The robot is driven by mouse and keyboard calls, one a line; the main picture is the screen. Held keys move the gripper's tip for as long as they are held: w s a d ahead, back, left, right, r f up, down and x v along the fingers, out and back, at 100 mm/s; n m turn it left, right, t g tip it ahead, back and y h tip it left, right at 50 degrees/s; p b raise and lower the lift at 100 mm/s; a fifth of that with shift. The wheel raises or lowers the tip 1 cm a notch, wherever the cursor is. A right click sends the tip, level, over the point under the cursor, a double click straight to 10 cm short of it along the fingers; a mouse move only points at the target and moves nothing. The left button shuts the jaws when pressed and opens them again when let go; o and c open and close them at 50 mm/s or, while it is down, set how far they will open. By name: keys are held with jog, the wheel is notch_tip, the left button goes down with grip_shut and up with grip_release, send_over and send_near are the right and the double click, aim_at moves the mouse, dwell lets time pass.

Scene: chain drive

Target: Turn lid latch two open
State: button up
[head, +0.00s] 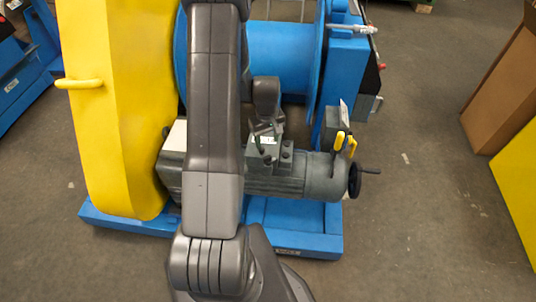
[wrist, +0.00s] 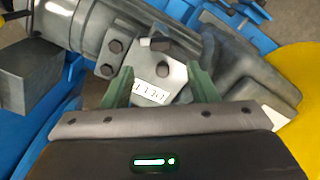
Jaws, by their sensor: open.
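A small grey box with a light lid (wrist: 176,82) sits on the dark grey motor (head: 305,178). I cannot tell which knob is latch two. My gripper (wrist: 163,74) is open, its two green fingers apart on either side of the label and the knob above it. In the head view my gripper (head: 265,135) is over the box; contact cannot be judged.
A yellow chain guard (head: 115,120) stands left of the motor, and a blue drum (head: 280,55) lies behind. Yellow-handled levers (head: 345,142) and a handwheel (head: 355,180) are at the motor's right end. A blue base (head: 305,240) lies below.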

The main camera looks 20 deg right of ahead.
aim_at(267, 156)
notch_tip(267, 156, down, 9)
jog(key=shift+f, duration=0.2)
dwell(0.4)
jog(key=c, duration=1)
